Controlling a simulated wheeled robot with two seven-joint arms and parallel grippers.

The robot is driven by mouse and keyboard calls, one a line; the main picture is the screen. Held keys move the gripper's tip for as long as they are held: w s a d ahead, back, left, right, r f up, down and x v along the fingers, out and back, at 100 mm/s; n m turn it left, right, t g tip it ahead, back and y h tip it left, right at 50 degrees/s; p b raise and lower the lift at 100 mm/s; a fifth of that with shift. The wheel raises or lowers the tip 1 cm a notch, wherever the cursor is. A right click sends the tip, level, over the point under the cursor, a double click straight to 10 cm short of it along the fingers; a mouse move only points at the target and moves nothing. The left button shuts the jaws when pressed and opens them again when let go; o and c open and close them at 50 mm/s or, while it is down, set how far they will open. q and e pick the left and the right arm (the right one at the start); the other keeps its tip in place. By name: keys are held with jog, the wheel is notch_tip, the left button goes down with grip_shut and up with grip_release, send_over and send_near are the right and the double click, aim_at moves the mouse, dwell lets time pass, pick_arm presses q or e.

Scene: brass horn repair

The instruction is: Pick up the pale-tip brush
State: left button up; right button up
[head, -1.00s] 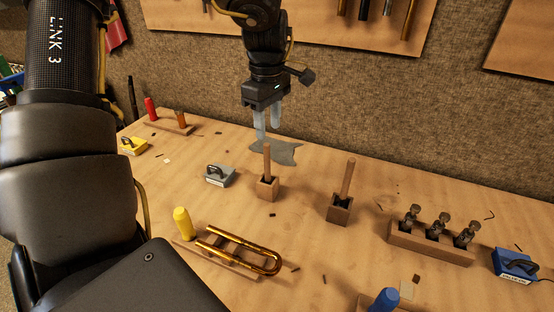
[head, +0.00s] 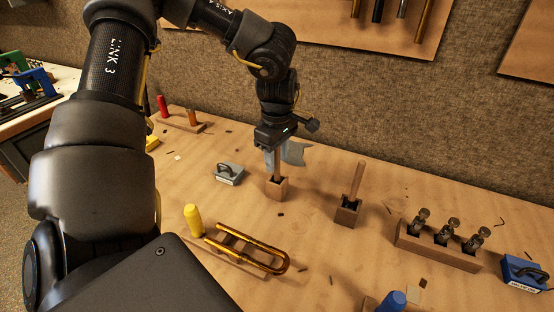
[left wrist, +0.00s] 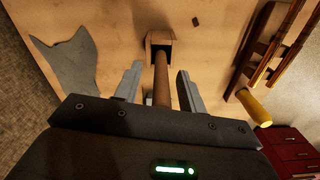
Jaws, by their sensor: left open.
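Two wooden-handled brushes stand in small wooden blocks, the left brush (head: 277,167) in its block (head: 277,190) and the right brush (head: 357,180) in its block (head: 347,211). Their lower ends are hidden in the blocks, so I cannot tell which has the pale tip. My left gripper (head: 276,158) is open and lowered over the left brush. In the left wrist view the handle (left wrist: 161,82) runs between the two open fingers (left wrist: 157,78), with a gap on each side, and its block (left wrist: 160,40) lies beyond the fingertips. My right gripper is not in view.
A grey cloth-like piece (head: 295,153) lies behind the left brush. A grey weight-like block (head: 230,173) is to its left. A brass slide (head: 262,262) and yellow handle (head: 193,220) are in front. A valve rack (head: 430,250) and blue block (head: 522,273) are at right.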

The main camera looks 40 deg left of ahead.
pick_arm(q)
jog(key=shift+f, duration=0.25)
grip_shut()
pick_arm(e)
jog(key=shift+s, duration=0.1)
